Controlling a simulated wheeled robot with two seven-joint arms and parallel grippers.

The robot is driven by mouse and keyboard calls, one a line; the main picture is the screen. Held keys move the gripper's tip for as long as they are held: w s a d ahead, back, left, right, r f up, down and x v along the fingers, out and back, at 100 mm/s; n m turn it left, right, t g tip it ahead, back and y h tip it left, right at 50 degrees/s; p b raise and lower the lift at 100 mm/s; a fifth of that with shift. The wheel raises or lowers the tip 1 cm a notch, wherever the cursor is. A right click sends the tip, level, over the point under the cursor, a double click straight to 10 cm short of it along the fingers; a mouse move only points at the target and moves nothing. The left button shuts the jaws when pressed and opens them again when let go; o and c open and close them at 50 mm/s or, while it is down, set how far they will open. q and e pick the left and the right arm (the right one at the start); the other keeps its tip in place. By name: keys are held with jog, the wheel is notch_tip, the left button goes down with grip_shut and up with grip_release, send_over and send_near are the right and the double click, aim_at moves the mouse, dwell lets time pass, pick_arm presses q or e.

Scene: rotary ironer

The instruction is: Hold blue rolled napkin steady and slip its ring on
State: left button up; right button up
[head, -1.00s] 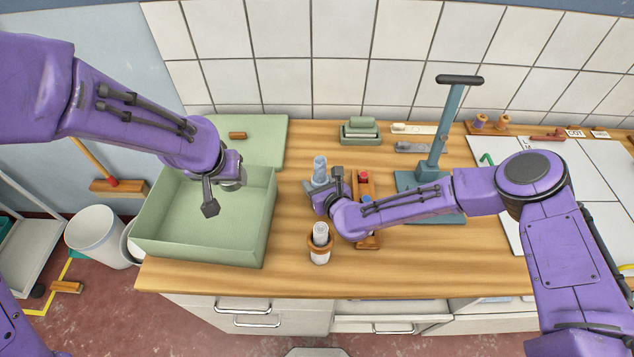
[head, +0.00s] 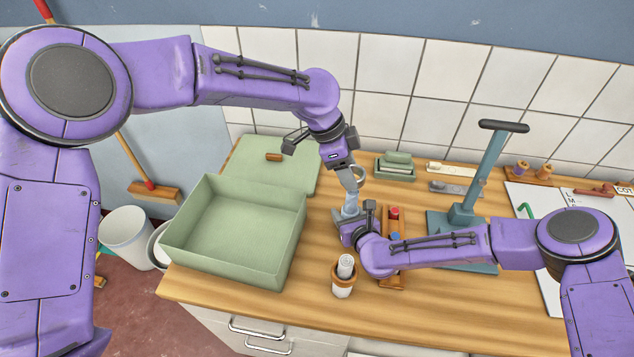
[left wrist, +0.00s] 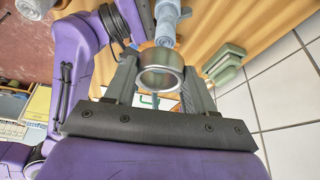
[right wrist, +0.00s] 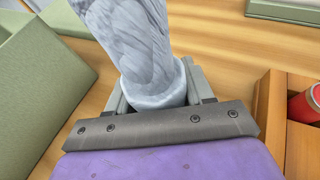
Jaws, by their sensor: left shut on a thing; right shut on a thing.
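The blue rolled napkin (head: 350,204) stands upright on the counter. My right gripper (head: 343,230) is shut on its lower part; the right wrist view shows the pale blue cloth (right wrist: 138,45) between the fingers. My left gripper (left wrist: 160,85) is shut on a silver ring (left wrist: 160,70), with a finger on each side of it. In the head view this gripper (head: 350,172) is just above the napkin's top. The left wrist view shows the napkin (left wrist: 167,22) beyond the ring. The ring's opening looks empty; whether its rim touches the napkin I cannot tell.
A green box (head: 195,248) is to the left. A wooden rack (head: 393,283) and a blue lever press (head: 485,165) are to the right. Small green boxes (head: 395,170) stand behind.

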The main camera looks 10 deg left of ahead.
aim_at(356, 191)
pick_arm(q)
jog(key=shift+w+d+r+m+g, duration=0.35)
jog(key=shift+r+m, duration=0.1)
jog(key=shift+m, duration=0.25)
jog(key=shift+a, duration=0.1)
jog(key=shift+f, duration=1.95)
jog(key=shift+f, duration=0.35)
jog(key=shift+f, duration=0.75)
jog(key=shift+f, duration=0.1)
jog(key=shift+f, duration=1.35)
